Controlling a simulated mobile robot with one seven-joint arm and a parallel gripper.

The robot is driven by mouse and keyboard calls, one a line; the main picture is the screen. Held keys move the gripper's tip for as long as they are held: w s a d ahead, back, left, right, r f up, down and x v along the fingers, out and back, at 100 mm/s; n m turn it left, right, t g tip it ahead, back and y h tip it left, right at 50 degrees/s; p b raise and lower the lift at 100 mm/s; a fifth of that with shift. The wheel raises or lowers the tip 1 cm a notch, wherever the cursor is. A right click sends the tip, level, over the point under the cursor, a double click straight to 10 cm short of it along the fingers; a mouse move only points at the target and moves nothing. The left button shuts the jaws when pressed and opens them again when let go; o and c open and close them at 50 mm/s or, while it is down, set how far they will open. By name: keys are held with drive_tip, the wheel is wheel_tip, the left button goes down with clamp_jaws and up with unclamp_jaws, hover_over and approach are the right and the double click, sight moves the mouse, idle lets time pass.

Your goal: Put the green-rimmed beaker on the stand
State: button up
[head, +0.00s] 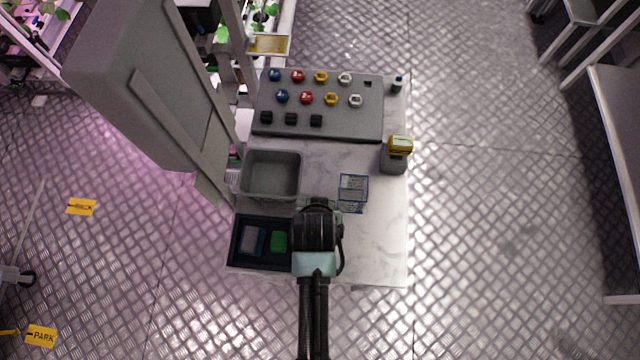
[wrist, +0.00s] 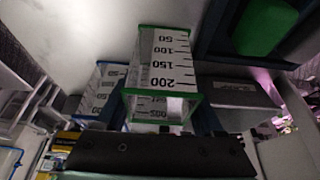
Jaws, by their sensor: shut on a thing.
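The green-rimmed beaker (wrist: 165,70) is a clear squarish vessel with black volume marks, large in the middle of the wrist view. My gripper (wrist: 165,118) is shut on it, with a dark finger on each side. In the head view my gripper (head: 317,232) is over the front of the marble-topped table, and my wrist hides most of the beaker. I cannot tell from the frames which thing is the stand.
A blue-rimmed beaker (head: 352,190) stands close to the right of my gripper. A grey bin (head: 271,174) is behind left, and a dark tray (head: 237,262) with a green pad (head: 279,241) is left. A yellow-topped grey item (head: 397,152) and a button panel (head: 340,118) are farther back.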

drive_tip(key=o, duration=1.3)
drive_tip(key=shift+r, duration=0.1)
